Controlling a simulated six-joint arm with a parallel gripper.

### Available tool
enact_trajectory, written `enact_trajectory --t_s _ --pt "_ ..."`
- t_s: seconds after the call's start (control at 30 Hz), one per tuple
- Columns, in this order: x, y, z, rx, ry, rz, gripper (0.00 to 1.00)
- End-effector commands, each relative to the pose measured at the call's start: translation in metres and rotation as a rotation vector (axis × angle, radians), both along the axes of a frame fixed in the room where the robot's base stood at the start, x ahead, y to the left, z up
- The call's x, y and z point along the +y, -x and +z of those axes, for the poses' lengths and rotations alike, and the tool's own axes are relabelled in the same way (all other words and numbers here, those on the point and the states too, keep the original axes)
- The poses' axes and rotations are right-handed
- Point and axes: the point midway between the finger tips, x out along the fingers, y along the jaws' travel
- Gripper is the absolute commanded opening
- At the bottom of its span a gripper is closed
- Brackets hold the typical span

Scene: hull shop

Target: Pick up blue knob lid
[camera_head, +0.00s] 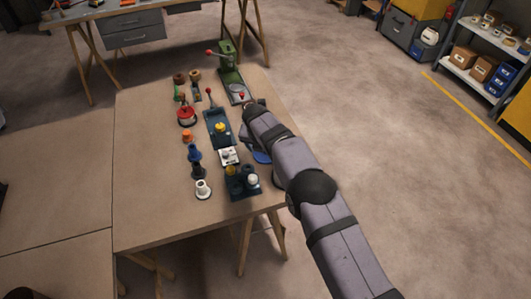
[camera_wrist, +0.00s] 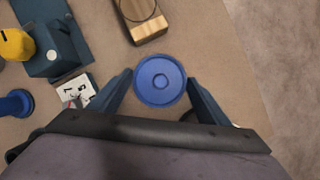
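The blue knob lid (camera_wrist: 160,81) is a round blue disc with a raised rim and a small round knob in its middle. In the wrist view it lies flat, seen from above. My gripper (camera_wrist: 161,78) is open, with one dark blue finger on the left of the lid and one on the right. Narrow gaps seem to show between the fingers and the rim; I cannot tell how high the fingertips are. In the head view my arm hides most of this spot; a blue patch (camera_head: 262,157) shows beside it, and I cannot tell whether it is the lid.
A wooden block (camera_wrist: 142,28) with a metal part lies just beyond the lid. A white piece (camera_wrist: 76,89) and a dark blue fixture with a yellow knob (camera_wrist: 13,44) stand left. A green press (camera_head: 229,75) stands at the table's far edge. The table's left side (camera_head: 145,170) is bare.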

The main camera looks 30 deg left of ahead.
Motion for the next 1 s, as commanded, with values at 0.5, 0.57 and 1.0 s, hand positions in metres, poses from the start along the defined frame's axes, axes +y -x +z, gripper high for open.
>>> enact_trajectory --t_s 0.5,0.57,1.0 --pt "0.001 -0.001 0.013 -0.003 -0.002 0.001 0.49" --pt "0.001 -0.001 0.020 -0.003 -0.002 0.001 0.49" --pt "0.000 -0.001 0.089 -0.002 -0.001 0.000 0.49"
